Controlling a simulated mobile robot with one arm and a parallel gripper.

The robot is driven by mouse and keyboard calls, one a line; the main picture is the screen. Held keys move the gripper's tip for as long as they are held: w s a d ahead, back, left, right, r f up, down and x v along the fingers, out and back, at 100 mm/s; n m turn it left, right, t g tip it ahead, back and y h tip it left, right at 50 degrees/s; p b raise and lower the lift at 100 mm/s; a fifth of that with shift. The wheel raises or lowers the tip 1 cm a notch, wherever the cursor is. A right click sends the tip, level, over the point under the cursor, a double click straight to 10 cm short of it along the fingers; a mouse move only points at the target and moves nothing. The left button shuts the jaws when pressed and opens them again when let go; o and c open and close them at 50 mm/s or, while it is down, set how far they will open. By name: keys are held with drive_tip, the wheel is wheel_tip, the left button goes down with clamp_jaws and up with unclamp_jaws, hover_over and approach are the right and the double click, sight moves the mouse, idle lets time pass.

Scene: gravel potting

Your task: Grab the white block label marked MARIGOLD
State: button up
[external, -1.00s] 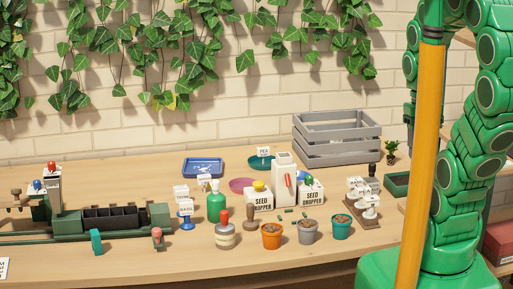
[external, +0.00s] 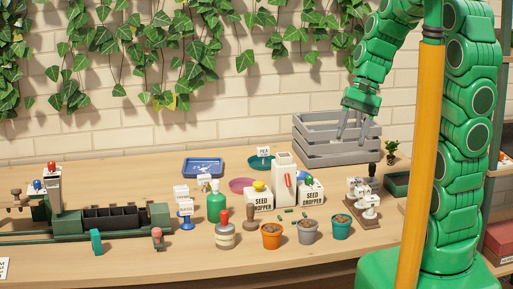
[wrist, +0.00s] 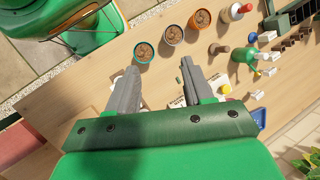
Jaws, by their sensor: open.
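Several small white block labels stand on the table, and their lettering is mostly too small to read, so I cannot tell which says MARIGOLD. Some sit on a brown stand (external: 363,211) at the right, including a white label (external: 356,184) at its back and a white label (external: 370,201) at its front. Others are a white label (external: 181,192) and a white label on a blue stand (external: 186,207) at the left. My gripper (external: 352,138) is open and empty, high above the right of the table, with the crate behind it. In the wrist view my gripper (wrist: 158,66) partly hides the stand area.
A grey crate (external: 325,153) stands at the back right. An orange pot (external: 271,236), a grey pot (external: 308,232) and a teal pot (external: 341,228) line the front. The front edge right of the pots is clear.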

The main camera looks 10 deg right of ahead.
sight(206, 183)
drive_tip(key=w+a+f+m+y, duration=0.3)
drive_tip(key=w+a, duration=0.5)
drive_tip(key=w, duration=0.1)
drive_tip(key=w+a+f+m+y, duration=0.2)
drive_tip(key=w+a+f+m, duration=0.1)
drive_tip(key=w+a, duration=0.5)
drive_tip(key=w+a+f+m+y, duration=0.1)
drive_tip(key=w+a+f+m, duration=0.1)
drive_tip(key=w+f, duration=0.3)
drive_tip(key=w+a+f+m+t+y, duration=0.1)
drive_tip(key=w+a+f+m, duration=0.2)
drive_tip(key=w+a+f, duration=0.1)
drive_tip(key=w+a+f+m+y, duration=0.2)
drive_tip(key=w+a+f, duration=0.1)
drive_tip(key=w+f, duration=0.3)
drive_tip(key=shift+w+f+m+t, duration=0.15)
drive_tip(key=shift+w+m+t, duration=0.05)
drive_tip(key=shift+w, duration=0.35)
drive_tip(key=shift+w+f+m+t, duration=0.15)
drive_tip(key=shift+w+m+t, duration=0.05)
drive_tip(key=shift+w, duration=0.3)
drive_tip(key=shift+s+x, duration=0.1)
drive_tip(key=shift+x, duration=1.85)
drive_tip(key=shift+s+x, duration=0.15)
drive_tip(key=shift+x, duration=1.75)
drive_tip(key=shift+r, duration=0.1)
clamp_jaws()
